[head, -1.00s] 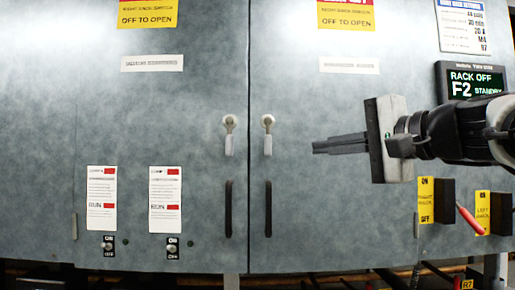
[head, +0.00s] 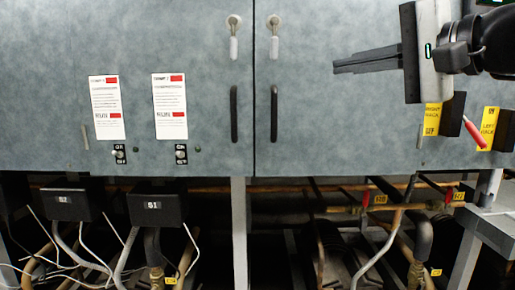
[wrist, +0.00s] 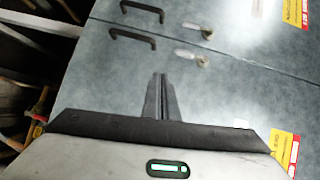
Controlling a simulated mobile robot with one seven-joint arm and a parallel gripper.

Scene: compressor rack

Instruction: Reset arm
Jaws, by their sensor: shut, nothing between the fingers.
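My gripper (head: 335,66) is at the upper right in the head view, in front of the right cabinet door. Its fingers point left and are shut together with nothing between them. The wrist view shows the same closed fingers (wrist: 159,75) pointing toward the cabinet door, with its handles beyond. The fingers appear apart from the door surface; the exact gap cannot be told.
The grey cabinet (head: 330,130) has two latch handles (head: 233,38) and two dark pull handles (head: 234,113). Two toggle switches (head: 181,154) are at lower left. A switch with a red lever (head: 475,132) is below my arm. Pipes (head: 320,250) fill the space under the cabinet.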

